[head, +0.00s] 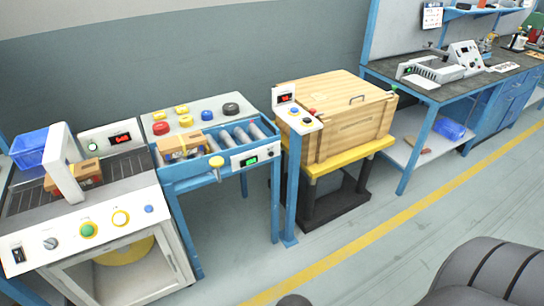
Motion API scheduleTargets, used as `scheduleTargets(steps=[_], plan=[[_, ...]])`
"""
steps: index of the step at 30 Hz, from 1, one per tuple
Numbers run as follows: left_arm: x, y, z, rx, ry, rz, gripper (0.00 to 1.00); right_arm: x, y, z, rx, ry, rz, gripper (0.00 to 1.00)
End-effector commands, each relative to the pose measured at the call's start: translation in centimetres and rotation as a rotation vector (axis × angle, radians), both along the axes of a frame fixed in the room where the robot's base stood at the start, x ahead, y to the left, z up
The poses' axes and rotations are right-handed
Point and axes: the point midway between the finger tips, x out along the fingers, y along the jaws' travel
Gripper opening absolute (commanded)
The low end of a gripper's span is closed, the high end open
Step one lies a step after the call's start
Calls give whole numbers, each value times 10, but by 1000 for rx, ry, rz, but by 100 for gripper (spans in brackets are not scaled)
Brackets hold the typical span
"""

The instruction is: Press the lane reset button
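No button carries a label I can read, so I cannot tell which one is the lane reset button. The white front console (75,238) at left has a green button (87,230), a yellow-ringed button (120,218), a blue button (149,209) and a dark knob (50,243). A post-mounted control box (300,118) has a small red button (312,110), a blue button (306,121) and a red display (286,98). The roller lane (232,136) has a panel with a green display (250,161) and a yellow knob (217,162). Neither gripper shows in the head view.
A cardboard box (182,147) lies on the roller lane, another (75,176) under the white arch. A wooden crate (350,125) stands on a yellow-topped stand behind the post. A workbench (465,92) is at right. The floor in front (300,270) is largely open.

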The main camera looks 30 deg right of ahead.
Motion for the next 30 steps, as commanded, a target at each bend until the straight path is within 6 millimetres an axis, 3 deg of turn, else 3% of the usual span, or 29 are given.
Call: scheduleTargets(steps=[1,6,30], plan=[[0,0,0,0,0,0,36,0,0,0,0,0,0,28],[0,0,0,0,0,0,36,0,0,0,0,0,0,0],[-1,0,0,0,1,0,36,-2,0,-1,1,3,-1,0]])
